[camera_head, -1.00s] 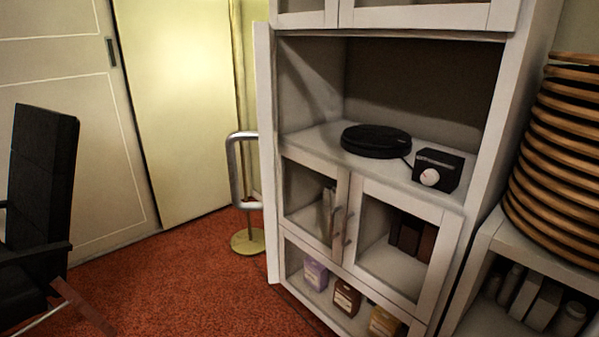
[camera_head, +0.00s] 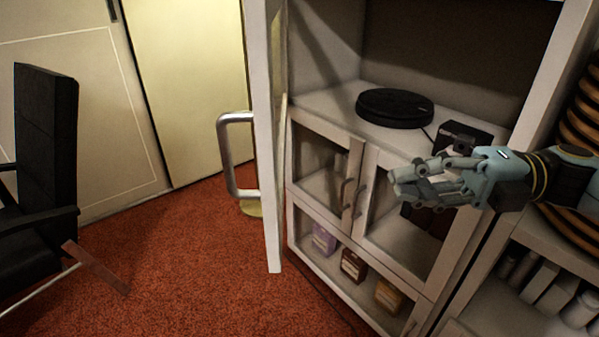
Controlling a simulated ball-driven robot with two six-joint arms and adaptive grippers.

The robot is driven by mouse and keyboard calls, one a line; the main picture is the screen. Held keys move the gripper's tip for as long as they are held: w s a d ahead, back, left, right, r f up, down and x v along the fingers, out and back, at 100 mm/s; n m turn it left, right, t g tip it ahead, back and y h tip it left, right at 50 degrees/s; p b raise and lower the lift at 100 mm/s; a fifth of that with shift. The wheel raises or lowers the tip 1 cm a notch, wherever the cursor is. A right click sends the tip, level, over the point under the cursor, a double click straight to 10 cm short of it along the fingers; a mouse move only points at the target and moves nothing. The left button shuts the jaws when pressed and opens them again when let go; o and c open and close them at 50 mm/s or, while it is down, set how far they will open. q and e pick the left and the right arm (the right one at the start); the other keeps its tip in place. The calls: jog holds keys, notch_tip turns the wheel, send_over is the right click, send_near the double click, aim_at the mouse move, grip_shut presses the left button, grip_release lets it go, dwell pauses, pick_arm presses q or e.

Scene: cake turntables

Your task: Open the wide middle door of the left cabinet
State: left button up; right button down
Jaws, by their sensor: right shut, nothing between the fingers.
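The left cabinet (camera_head: 487,222) is white and stands in the middle of the view. Its wide middle door (camera_head: 265,130) is swung well out on the left side and is seen almost edge-on. A silver loop handle (camera_head: 230,155) sticks out to the left of that door. The middle compartment is open to view, with a black round turntable (camera_head: 395,107) and a small dark box (camera_head: 465,135) on its shelf. My right gripper (camera_head: 398,184) is shut and empty, in front of the lower right glass door, apart from the wide door. My left gripper is out of view.
Two lower glass doors with small handles (camera_head: 358,202) are shut. Coloured packages (camera_head: 353,265) stand below. A black chair (camera_head: 45,160) is at the left. Red carpet (camera_head: 190,260) is clear between it and the door. Stacked wooden rings (camera_head: 583,90) are at the right.

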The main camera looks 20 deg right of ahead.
aim_at(275, 181)
jog(key=p+x, duration=0.1)
jog(key=x, duration=1.2)
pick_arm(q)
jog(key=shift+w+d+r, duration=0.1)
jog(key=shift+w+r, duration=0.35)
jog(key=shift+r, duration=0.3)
pick_arm(e)
jog(key=shift+w+a, duration=0.15)
jog(key=shift+a, duration=0.2)
pick_arm(q)
jog(key=shift+p, duration=0.3)
